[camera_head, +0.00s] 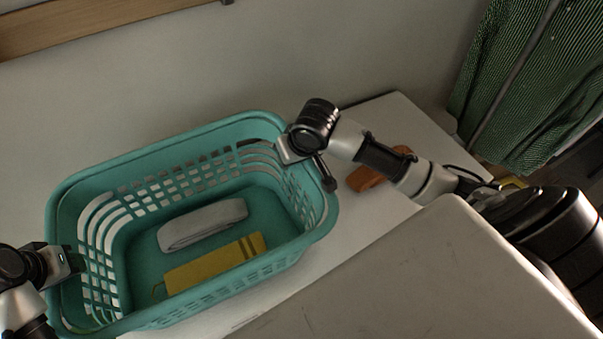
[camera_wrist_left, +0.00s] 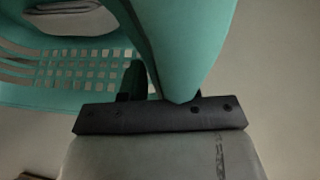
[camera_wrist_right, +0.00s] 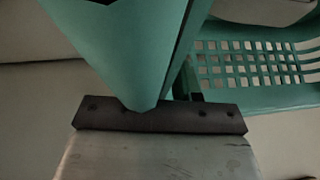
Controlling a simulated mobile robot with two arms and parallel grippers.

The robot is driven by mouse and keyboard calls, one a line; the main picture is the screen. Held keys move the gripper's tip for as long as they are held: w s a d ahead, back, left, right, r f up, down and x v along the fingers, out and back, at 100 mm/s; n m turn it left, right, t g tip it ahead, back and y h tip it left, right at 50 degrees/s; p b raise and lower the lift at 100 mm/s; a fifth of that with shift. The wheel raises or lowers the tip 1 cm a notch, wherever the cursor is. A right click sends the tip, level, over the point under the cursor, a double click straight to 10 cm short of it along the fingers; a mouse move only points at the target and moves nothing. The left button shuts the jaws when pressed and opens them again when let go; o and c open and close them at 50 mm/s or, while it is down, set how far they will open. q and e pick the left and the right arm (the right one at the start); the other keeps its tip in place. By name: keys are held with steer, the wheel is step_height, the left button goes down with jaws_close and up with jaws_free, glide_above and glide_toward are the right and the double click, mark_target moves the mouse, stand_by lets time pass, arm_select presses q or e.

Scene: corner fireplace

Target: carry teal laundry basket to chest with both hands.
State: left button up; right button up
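The teal laundry basket (camera_head: 190,150) stands on a white surface by the wall, with a folded grey cloth (camera_head: 203,226) and a yellow folded item (camera_head: 214,264) inside. My left gripper (camera_head: 72,262) is at the basket's left end wall, and my right gripper (camera_head: 287,152) is at its right end wall. In the left wrist view the teal rim (camera_wrist_left: 185,45) runs down between the fingers, which are mostly hidden. In the right wrist view the rim (camera_wrist_right: 135,55) likewise enters my gripper. Both look closed on the rim.
The white surface (camera_head: 395,112) extends right of the basket. An orange-brown object (camera_head: 372,174) lies on it behind my right arm. A green striped cloth (camera_head: 530,80) hangs at the right. A wooden ledge (camera_head: 80,22) runs along the wall above.

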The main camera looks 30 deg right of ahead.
arm_select(q)
steer(key=v, duration=1.1)
steer(key=shift+r, duration=0.35)
arm_select(e)
steer(key=v, duration=1.2)
arm_select(q)
steer(key=shift+s, duration=0.15)
